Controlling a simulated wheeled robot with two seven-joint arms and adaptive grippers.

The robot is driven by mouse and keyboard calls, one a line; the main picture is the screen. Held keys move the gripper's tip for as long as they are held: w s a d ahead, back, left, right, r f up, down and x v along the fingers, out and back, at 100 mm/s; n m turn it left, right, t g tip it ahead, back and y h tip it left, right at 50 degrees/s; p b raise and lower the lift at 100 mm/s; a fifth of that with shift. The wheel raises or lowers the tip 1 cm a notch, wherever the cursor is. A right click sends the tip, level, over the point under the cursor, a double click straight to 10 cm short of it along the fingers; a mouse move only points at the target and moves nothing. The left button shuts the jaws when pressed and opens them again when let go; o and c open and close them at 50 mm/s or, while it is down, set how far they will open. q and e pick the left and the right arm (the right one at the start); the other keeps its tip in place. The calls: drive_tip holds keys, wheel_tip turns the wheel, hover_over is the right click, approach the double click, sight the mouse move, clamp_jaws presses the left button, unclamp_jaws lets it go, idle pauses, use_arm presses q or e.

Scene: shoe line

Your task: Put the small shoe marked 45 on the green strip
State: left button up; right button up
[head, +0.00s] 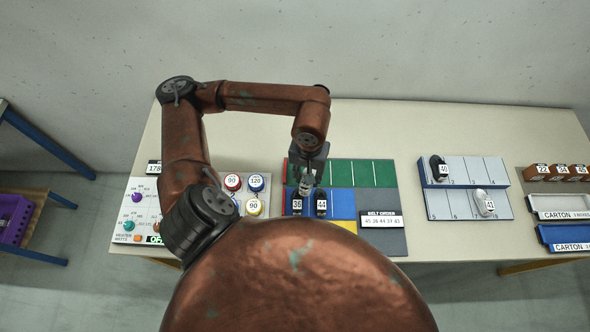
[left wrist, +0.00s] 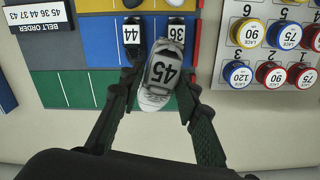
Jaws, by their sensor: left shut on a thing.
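The small pale grey-and-white shoe marked 45 (left wrist: 154,101) is between the fingers of my left gripper (left wrist: 156,108), which is shut on it. In the head view my left gripper (head: 306,186) is over the left part of the green strip (head: 349,172), and the shoe is mostly hidden there. The green strip (left wrist: 62,88) lies under the shoe in the left wrist view. I cannot tell whether the shoe touches it. My right gripper is not in view.
Dark shoes marked 36 (head: 297,207) and 44 (head: 321,207) stand on the blue strip (head: 342,203) in front. A belt order sign (head: 381,219) stands to the right. A rack (head: 459,205) holds shoes marked 40 and 41. Coloured knobs are at left.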

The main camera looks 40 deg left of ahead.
use_arm(q)
drive_tip(key=s+a+n, duration=0.2)
drive_tip(key=s+n, duration=0.1)
drive_tip(key=s, duration=0.3)
drive_tip(key=w+a+f, duration=0.2)
drive_tip(key=w+f, duration=0.1)
drive_tip(key=w+a+f+p, duration=0.1)
drive_tip(key=w+a+f, duration=0.1)
drive_tip(key=w+f, duration=0.1)
drive_tip(key=w+a+f, duration=0.2)
drive_tip(key=w+f, duration=0.1)
drive_tip(key=w, duration=0.2)
drive_tip(key=shift+w+a+f+p, duration=0.2)
drive_tip(key=shift+w+f+p, duration=0.05)
drive_tip(key=shift+f+p, duration=0.15)
drive_tip(key=shift+w+a+f, duration=0.15)
drive_tip(key=shift+w+f, duration=0.1)
drive_tip(key=shift+f, duration=0.15)
wheel_tip(320, 180, down, 3)
drive_tip(key=shift+r+p, duration=0.1)
drive_tip(key=shift+p, duration=0.35)
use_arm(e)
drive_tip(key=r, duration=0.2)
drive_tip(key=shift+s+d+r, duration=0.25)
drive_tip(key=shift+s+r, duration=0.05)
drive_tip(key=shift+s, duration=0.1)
